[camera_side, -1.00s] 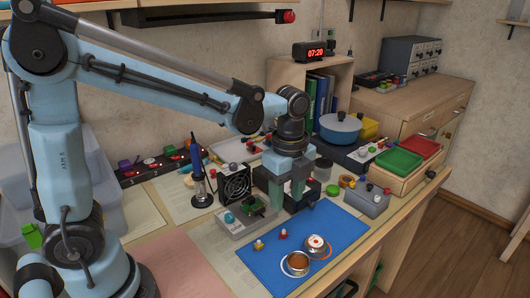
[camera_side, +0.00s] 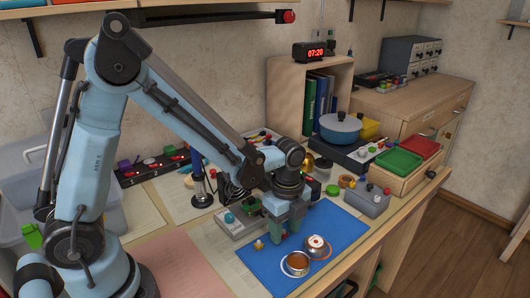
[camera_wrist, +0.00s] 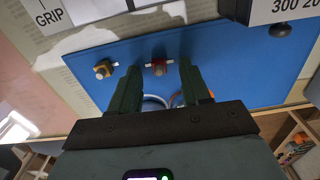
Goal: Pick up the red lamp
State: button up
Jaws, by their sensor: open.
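The red lamp (camera_wrist: 159,67) is a small red piece with pale ends, lying on the blue mat (camera_wrist: 220,50) in the wrist view. It appears between and slightly beyond the tips of my gripper (camera_wrist: 160,78), whose green fingers are apart with nothing held. In the side view my gripper (camera_side: 287,235) points down low over the blue mat (camera_side: 340,225) and hides the red lamp. I cannot tell the exact gap between fingertips and mat.
A similar orange-yellow lamp (camera_wrist: 104,69) lies left of the red one; it also shows in the side view (camera_side: 259,245). Two round metal-rimmed dishes, one orange-brown (camera_side: 297,263) and one whitish (camera_side: 317,246), sit close in front. A grey device (camera_side: 240,219) stands behind left.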

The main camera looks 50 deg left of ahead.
jog(key=shift+f, duration=0.1)
grip_shut()
dwell(0.5)
